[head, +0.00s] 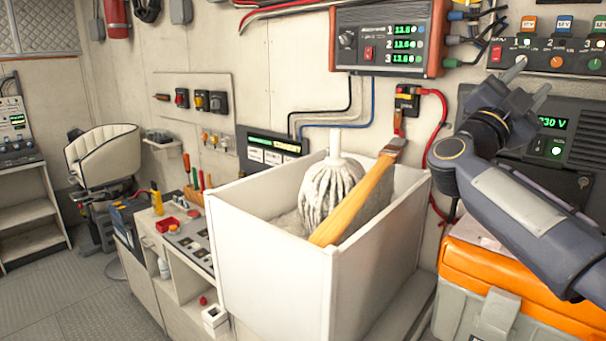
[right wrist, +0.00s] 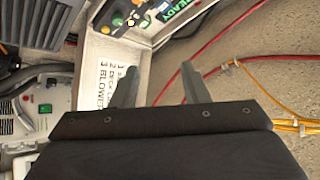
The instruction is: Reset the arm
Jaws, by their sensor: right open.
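My right arm comes in from the right in the head view, bent at its dark elbow. My right gripper (head: 529,82) is raised in front of the wall panels at the upper right, with two grey fingers spread apart. In the right wrist view the fingers of the gripper (right wrist: 158,88) also stand apart, with nothing between them. My left gripper is not in view.
A white bin (head: 270,265) holding a mop (head: 330,190) and a wooden-handled brush (head: 362,195) stands in the middle. An orange-topped case (head: 520,285) lies below my right arm. A red charger box (head: 389,40) hangs above. Floor (head: 70,295) is clear at left.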

